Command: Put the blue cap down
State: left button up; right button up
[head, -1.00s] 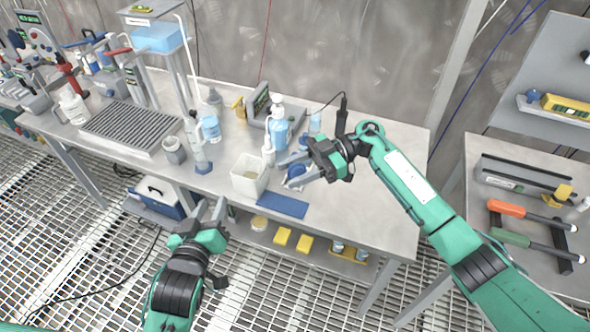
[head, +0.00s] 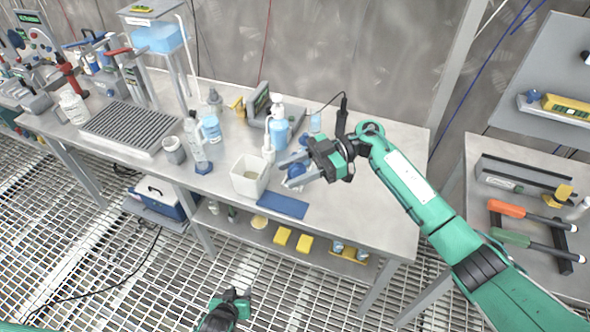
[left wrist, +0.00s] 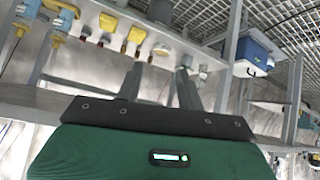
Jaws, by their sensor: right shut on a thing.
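The blue cap (head: 296,171) shows as a small blue shape between the fingers of my right gripper (head: 293,171). That gripper is shut on it, above the bench just right of the white bin and behind the blue mat (head: 282,205). The fingers hide part of the cap, and I cannot tell whether it touches the bench. My left gripper (head: 236,294) is low in front of the bench, over the grated floor. In the left wrist view its two grey fingers (left wrist: 161,80) stand apart with nothing between them.
The white open bin (head: 249,177) stands left of the right gripper. Blue-filled bottles (head: 277,132) and a grey device (head: 260,104) stand behind it. A ribbed tray (head: 130,127) lies at left. The bench's right part is clear. A tool table (head: 520,205) stands at right.

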pick_arm(q)
jog(key=s+a+f+m+g, duration=0.1)
jog(key=s+f+g, duration=0.1)
jog(key=s+f, duration=0.6)
jog(key=s+a+f+m+g, duration=0.1)
jog(key=s+a+f+g, duration=0.1)
jog(key=s+f, duration=0.65)
jog(key=s+a+f+g, duration=0.2)
jog(key=s+f, duration=0.3)
jog(key=s, duration=0.3)
jog(key=s+a+f+g+y, duration=0.1)
jog(key=s+a+f+g, duration=0.1)
jog(key=s+f, duration=0.3)
jog(key=s, duration=0.3)
jog(key=shift+m, duration=0.4)
